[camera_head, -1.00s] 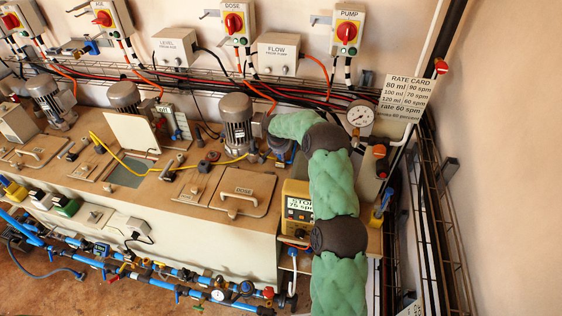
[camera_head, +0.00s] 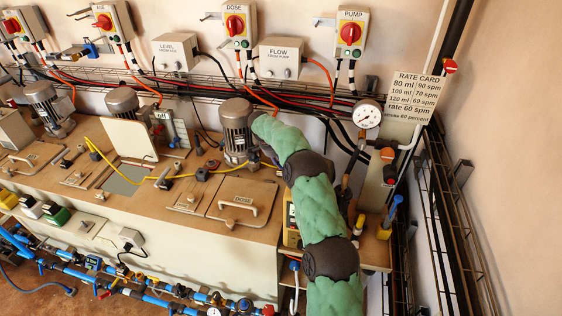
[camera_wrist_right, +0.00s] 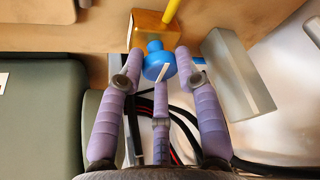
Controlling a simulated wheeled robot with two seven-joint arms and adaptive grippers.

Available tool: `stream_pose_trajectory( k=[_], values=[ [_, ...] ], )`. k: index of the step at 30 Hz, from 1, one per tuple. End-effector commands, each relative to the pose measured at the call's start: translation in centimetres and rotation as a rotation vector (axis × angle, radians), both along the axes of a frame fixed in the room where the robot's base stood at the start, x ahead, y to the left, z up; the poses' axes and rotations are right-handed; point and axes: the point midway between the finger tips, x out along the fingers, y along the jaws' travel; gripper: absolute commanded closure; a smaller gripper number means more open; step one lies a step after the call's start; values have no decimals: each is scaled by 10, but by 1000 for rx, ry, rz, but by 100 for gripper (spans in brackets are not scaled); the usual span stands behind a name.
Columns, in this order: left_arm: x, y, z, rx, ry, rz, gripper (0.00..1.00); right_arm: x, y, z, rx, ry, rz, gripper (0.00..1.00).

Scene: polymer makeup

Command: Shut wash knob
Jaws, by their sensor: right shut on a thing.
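A round blue knob (camera_wrist_right: 158,64) with a white bar on its face shows in the right wrist view. It sits by an orange-yellow block (camera_wrist_right: 150,27) that has a yellow rod (camera_wrist_right: 171,10) on it. My right gripper (camera_wrist_right: 160,74) has three purple fingers closed around the knob, two at its sides and one below. In the head view my green right arm reaches up from the bottom, and its fingers and the held knob cannot be made out. I cannot read the knob's turned position. My left gripper is in neither view.
In the wrist view a grey box (camera_wrist_right: 238,75) stands close right, a dark green-grey body (camera_wrist_right: 40,115) lies left, and black and red cables run below. In the head view, a motor (camera_head: 236,128), gauge (camera_head: 367,114) and wall tray (camera_head: 445,215) surround my arm.

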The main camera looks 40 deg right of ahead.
Motion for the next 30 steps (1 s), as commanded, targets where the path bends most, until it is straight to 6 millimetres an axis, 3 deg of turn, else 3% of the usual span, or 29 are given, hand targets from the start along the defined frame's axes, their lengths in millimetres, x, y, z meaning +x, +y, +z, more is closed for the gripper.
stream_pose_trajectory(
  k=[21, 22, 24, 30],
  values=[
    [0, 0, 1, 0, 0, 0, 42, 2, -4, 6, -8, -11, -82, 98],
    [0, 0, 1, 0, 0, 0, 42, 2, -4, 6, -8, -11, -82, 63],
    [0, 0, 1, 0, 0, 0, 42, 2, -4, 5, -8, -10, -81, 43],
    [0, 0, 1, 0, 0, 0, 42, 1, -2, 3, -4, -5, -79, 42]
  ],
)
